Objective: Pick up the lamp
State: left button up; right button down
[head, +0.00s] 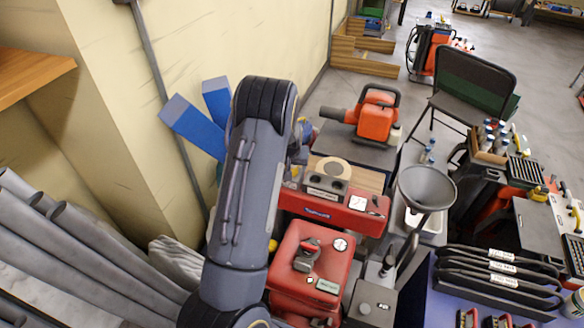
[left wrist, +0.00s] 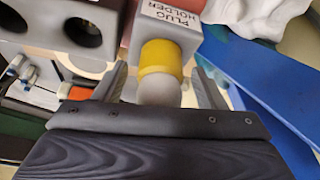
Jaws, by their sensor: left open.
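In the left wrist view, a small rounded piece with a yellow collar and a pale grey end (left wrist: 160,88) sits against a grey block labelled "PLUG HOLDER" (left wrist: 170,18). It looks like the lamp, but I cannot be sure. My left gripper (left wrist: 161,84) is open, with one finger on each side of this piece. I cannot tell whether the fingers touch it. In the head view my left arm hides most of the left gripper and the piece. My right gripper is not in view.
A blue bar (head: 193,125) leans by the wall, left of my arm. A red unit (head: 332,210), a red box (head: 312,262), an orange machine (head: 376,118) and a grey funnel-shaped dish (head: 427,190) stand close on the right. Open floor lies farther back.

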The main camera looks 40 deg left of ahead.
pick_arm(q)
jog(key=c, duration=1)
jog(key=shift+c, duration=0.4)
